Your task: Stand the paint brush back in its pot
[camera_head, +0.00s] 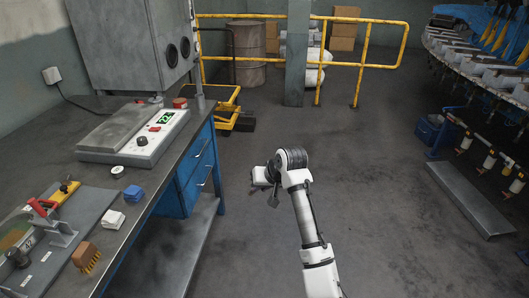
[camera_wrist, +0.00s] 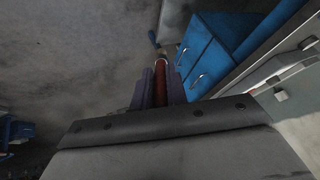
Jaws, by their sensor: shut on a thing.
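My gripper (camera_wrist: 160,80) is shut on a slim red-handled thing in the wrist view, which I take to be the paint brush (camera_wrist: 161,66). A thin stem and a small dark bluish end stick out beyond the fingers. In the head view my gripper (camera_head: 272,197) hangs over the open floor, right of the workbench and clear of it; the brush cannot be made out there. I cannot make out the brush's pot for certain in either view.
The grey workbench (camera_head: 150,183) with blue drawers (camera_head: 196,165) stands left. A rotary machine (camera_head: 480,60) stands right.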

